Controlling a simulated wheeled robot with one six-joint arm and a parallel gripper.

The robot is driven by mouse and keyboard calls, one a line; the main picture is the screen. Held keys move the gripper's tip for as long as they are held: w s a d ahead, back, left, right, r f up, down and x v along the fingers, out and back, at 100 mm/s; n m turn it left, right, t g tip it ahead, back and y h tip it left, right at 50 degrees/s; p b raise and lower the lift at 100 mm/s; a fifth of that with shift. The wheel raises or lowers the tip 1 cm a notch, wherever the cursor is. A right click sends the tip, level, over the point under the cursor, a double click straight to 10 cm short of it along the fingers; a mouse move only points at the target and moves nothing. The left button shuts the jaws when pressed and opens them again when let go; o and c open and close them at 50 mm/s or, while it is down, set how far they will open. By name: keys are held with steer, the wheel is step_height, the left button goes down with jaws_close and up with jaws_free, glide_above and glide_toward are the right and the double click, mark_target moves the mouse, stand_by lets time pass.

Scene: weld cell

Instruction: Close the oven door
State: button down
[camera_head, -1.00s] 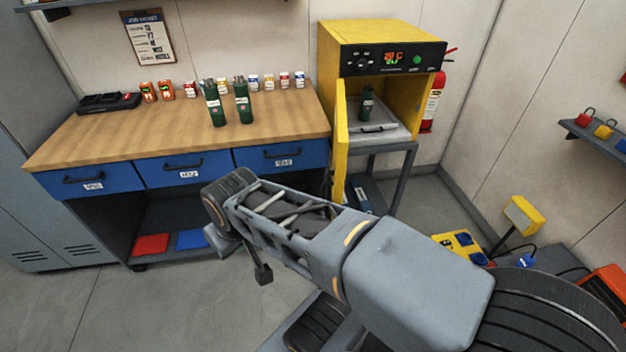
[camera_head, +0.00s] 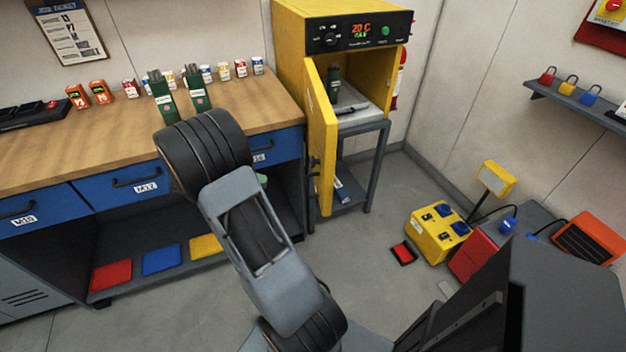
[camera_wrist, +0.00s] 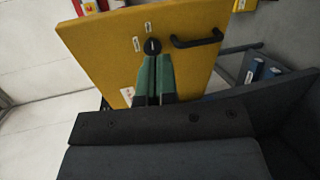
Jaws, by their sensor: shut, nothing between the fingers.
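The yellow oven (camera_head: 290,50) stands on a grey stand right of the workbench. Its yellow door (camera_head: 321,135) hangs wide open on the left side, swung toward me. A green bottle (camera_head: 334,80) stands inside on a grey tray. In the wrist view the door (camera_wrist: 90,45) shows a flat face with a black bar handle (camera_wrist: 197,40) and a round black knob. My gripper (camera_wrist: 156,60) is shut and empty, its green fingers in front of that face near the knob. I cannot tell whether they touch it. In the head view my arm mostly hides the gripper.
The workbench (camera_head: 100,152) with blue drawers is close on the left, bearing green bottles and small cans. A yellow box (camera_head: 437,236), a red box and a lamp (camera_head: 495,178) stand on the floor at right. Floor in front of the oven stand is mostly clear.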

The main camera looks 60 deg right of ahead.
steer(key=d+f+m+g+h, duration=0.1)
steer(key=d+f+g, duration=0.1)
steer(key=p, duration=0.1)
glide_toward(322, 173)
steer(key=shift+h, duration=0.3)
steer(key=x, duration=0.7)
steer(key=shift+s+a, duration=0.25)
steer(key=shift+a, duration=0.05)
steer(key=shift+s+d, duration=0.2)
